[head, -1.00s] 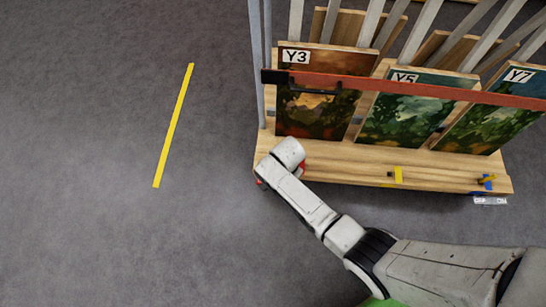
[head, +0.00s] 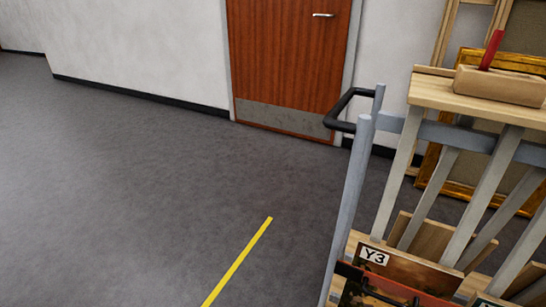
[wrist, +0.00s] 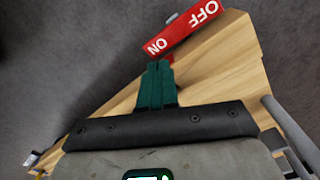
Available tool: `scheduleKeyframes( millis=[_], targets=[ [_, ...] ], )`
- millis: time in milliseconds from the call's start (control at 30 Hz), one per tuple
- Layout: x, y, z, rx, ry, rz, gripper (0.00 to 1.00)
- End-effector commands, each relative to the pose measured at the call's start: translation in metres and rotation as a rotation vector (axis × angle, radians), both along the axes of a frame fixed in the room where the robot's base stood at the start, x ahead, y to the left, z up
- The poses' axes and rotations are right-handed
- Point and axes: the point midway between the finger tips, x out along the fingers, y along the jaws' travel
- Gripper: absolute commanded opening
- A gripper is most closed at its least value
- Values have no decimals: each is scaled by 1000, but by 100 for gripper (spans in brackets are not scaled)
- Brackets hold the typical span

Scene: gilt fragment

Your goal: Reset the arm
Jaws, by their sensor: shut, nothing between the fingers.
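My gripper (wrist: 158,68) shows in the wrist view, its two green fingers pressed together with nothing between them. The fingertips are close to a red piece marked ON and OFF (wrist: 185,28), at the corner of a wooden base board (wrist: 225,65). I cannot tell whether they touch it. My arm and gripper are out of the head view.
A wheeled rack with grey posts (head: 352,200) and a panel labelled Y3 (head: 374,256) stands at the right. A brown door (head: 285,65) is at the back. Floor with a yellow line (head: 238,260) is clear at left.

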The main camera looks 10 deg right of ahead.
Motion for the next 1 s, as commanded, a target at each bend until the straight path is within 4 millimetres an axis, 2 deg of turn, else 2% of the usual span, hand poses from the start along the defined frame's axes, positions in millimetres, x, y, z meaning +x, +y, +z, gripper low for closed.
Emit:
scheduleKeyframes(
  millis=[133, 267, 500, 700, 1000],
  targets=[
    [-7, -9, 10, -3, -7, 65, 0],
    [-23, -26, 36, -9, -21, 219, 0],
    [-73, -56, 106, -27, -44, 578, 0],
    [-114, -69, 162, -43, -57, 830, 0],
    [-162, -78, 224, -65, -69, 1087, 0]
  ],
)
